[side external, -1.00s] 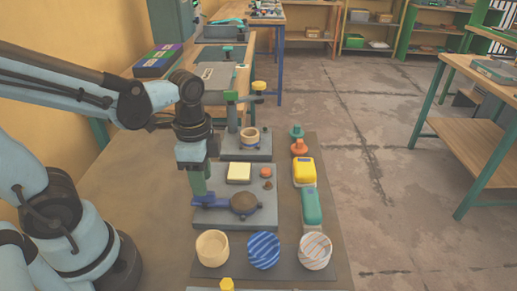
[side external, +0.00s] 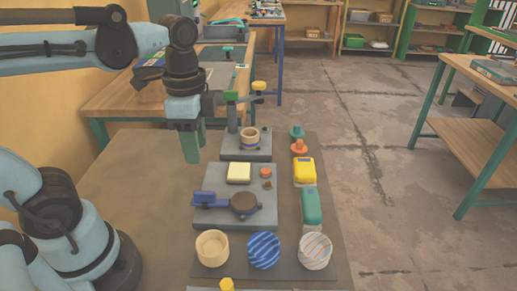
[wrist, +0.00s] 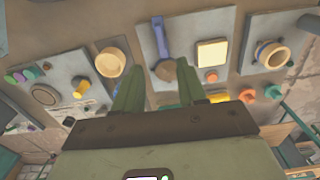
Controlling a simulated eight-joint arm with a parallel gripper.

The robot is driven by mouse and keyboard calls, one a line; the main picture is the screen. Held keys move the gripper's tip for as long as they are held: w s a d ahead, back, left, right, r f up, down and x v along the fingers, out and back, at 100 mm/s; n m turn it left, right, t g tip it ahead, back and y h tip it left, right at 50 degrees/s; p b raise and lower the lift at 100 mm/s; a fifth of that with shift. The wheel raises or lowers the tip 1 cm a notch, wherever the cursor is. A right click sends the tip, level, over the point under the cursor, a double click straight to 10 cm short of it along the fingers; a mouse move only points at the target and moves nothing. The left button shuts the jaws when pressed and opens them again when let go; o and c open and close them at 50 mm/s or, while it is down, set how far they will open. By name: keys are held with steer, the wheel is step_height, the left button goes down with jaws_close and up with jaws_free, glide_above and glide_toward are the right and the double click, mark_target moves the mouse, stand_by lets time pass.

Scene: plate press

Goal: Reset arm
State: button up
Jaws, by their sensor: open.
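My gripper (side external: 190,145) hangs in the air to the left of the plate press board, pointing down, with nothing between its green fingers. In the wrist view the two fingers (wrist: 160,90) stand apart. Below and to the right of it in the side view, a blue-handled tool with a round brown disc (side external: 244,203) lies on a grey board (side external: 215,217). It also shows in the wrist view (wrist: 166,70). A pale yellow square block (side external: 239,173) and a small orange button (side external: 265,172) are on the same board.
Behind is a press stand with a cup (side external: 250,135). Yellow (side external: 304,170) and teal (side external: 311,206) items stand at right. The table's left side (side external: 130,185) is clear.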

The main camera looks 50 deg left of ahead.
steer(key=w+f+n+t, duration=0.1)
steer(key=n+t, duration=0.1)
steer(key=n, duration=0.1)
steer(key=w+f+n+t, duration=0.1)
steer(key=w+n+t, duration=0.1)
steer(key=n, duration=0.1)
steer(key=w+f+n+t, duration=0.1)
steer(key=n+t, duration=0.2)
steer(key=shift+w+a, duration=0.15)
steer(key=shift+a, duration=0.15)
